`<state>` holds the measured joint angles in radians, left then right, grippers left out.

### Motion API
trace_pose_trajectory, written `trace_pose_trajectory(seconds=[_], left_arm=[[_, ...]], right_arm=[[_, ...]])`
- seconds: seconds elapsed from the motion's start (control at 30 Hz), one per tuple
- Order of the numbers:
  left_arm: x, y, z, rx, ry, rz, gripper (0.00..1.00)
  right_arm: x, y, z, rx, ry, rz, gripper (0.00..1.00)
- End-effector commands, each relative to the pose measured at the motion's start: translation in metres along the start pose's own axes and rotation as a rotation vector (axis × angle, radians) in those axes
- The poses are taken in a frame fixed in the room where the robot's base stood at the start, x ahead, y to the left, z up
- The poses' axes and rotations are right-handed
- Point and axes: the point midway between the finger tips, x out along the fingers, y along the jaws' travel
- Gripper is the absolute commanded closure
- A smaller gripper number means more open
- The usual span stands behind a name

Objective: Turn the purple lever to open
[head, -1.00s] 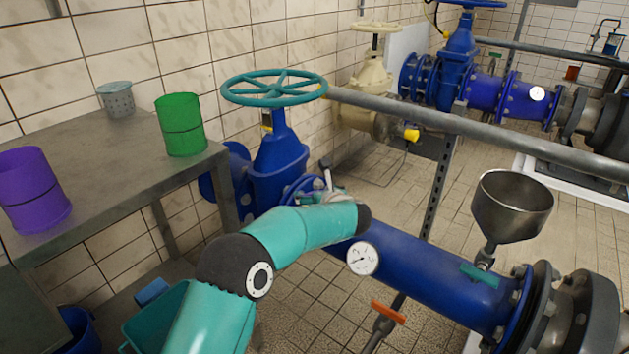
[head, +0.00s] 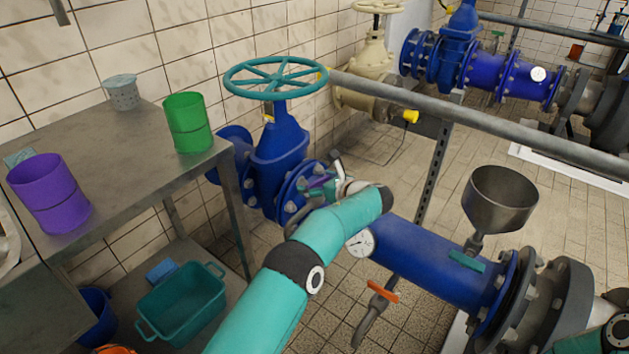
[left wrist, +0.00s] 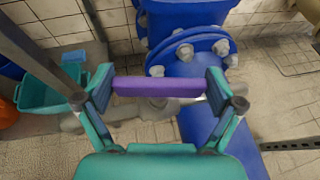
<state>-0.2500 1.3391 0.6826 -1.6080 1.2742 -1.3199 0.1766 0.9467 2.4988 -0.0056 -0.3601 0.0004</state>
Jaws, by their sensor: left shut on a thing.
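The purple lever (left wrist: 160,86) lies across the left wrist view, level in the picture, in front of the blue pipe flange. My left gripper (left wrist: 158,90) has one finger at each end of the lever and is shut on it. In the head view my left gripper (head: 328,188) is at the flange of the blue valve, largely hidden by its own wrist. A little purple shows beside it there. My right gripper is not in view.
A blue valve with a teal handwheel (head: 276,77) stands behind the gripper. A grey rail (head: 480,122) crosses above the blue pipe (head: 425,260), which carries a gauge (head: 360,243) and a metal funnel (head: 500,198). A metal table (head: 120,170) with cups stands at left.

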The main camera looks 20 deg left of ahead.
Motion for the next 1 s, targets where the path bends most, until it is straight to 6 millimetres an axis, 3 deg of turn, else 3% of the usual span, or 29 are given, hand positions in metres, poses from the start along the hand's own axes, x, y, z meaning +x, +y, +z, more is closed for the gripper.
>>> trace_pose_trajectory(seconds=[0.2,0.23,0.27,0.67,0.77,1.0], left_arm=[[-0.002,-0.003,0.002,-0.001,-0.003,-0.011,0.42],[-0.002,-0.003,0.002,-0.001,-0.003,-0.011,0.02],[-0.002,-0.003,0.002,-0.001,-0.003,-0.011,0.00],[-0.007,-0.002,0.002,-0.001,-0.002,-0.008,0.00],[-0.017,-0.003,0.002,0.001,-0.001,-0.009,0.00],[-0.062,-0.003,0.001,0.001,-0.002,-0.010,0.00]], right_arm=[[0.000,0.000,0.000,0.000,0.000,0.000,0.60],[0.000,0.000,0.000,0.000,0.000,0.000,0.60],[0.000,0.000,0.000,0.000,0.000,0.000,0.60],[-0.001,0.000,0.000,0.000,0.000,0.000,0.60],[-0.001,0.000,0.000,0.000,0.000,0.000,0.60],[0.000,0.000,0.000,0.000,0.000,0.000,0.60]])
